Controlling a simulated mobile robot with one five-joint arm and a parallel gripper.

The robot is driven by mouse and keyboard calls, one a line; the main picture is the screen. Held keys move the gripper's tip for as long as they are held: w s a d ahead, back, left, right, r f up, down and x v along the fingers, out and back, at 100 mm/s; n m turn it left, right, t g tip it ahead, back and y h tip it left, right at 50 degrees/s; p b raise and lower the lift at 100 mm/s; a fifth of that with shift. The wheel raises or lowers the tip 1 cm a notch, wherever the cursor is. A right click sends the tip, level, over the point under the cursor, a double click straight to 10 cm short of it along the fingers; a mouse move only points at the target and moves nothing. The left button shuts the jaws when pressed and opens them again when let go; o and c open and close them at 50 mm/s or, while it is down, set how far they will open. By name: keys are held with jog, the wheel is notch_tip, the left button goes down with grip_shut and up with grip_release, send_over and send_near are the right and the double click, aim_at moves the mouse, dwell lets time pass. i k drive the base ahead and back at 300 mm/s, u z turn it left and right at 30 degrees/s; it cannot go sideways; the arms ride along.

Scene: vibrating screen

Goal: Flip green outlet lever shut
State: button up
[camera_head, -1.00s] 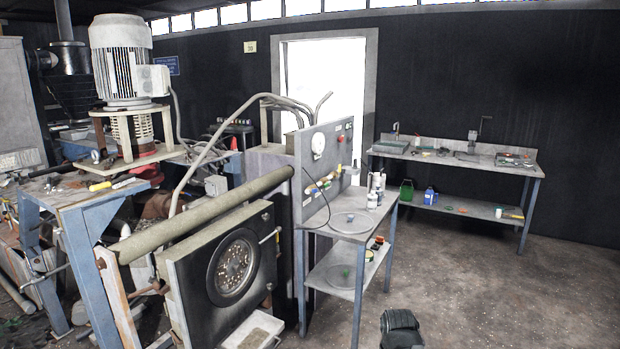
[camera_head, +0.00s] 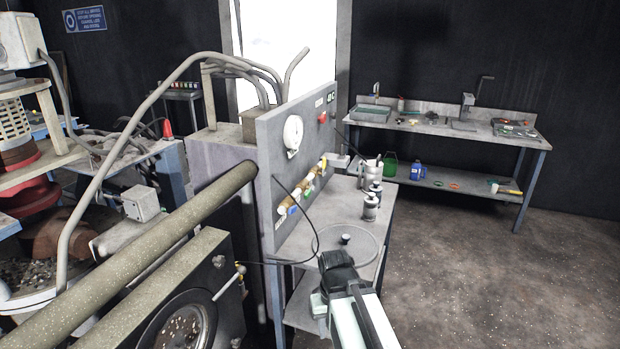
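A row of small valves with coloured levers (camera_head: 302,192) is mounted on the upright grey panel (camera_head: 275,150) in the middle of the head view. A small green part (camera_head: 307,193) shows among them, between a blue one (camera_head: 292,211) and yellow ones; it is too small to tell how its lever is turned. My gripper (camera_head: 337,262) is at the end of my arm, lower right of the valves and apart from them. It appears over the near part of the bench beside the panel. Its fingers are dark and seen from behind, so their opening cannot be made out.
The bench (camera_head: 385,215) holds dark bottles (camera_head: 370,205), a cup of tools and a round plate with a knob. A thick pipe (camera_head: 150,255) and a round-windowed machine stand at the left. A thin black cable hangs before the panel. Open floor lies to the right.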

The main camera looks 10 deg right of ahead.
aim_at(307, 192)
jog(key=u, duration=0.2)
jog(key=i, duration=0.15)
jog(key=u, duration=1.95)
jog(key=k, duration=1.55)
jog(key=z, duration=0.65)
jog(key=i, duration=1.35)
jog(key=u, duration=0.05)
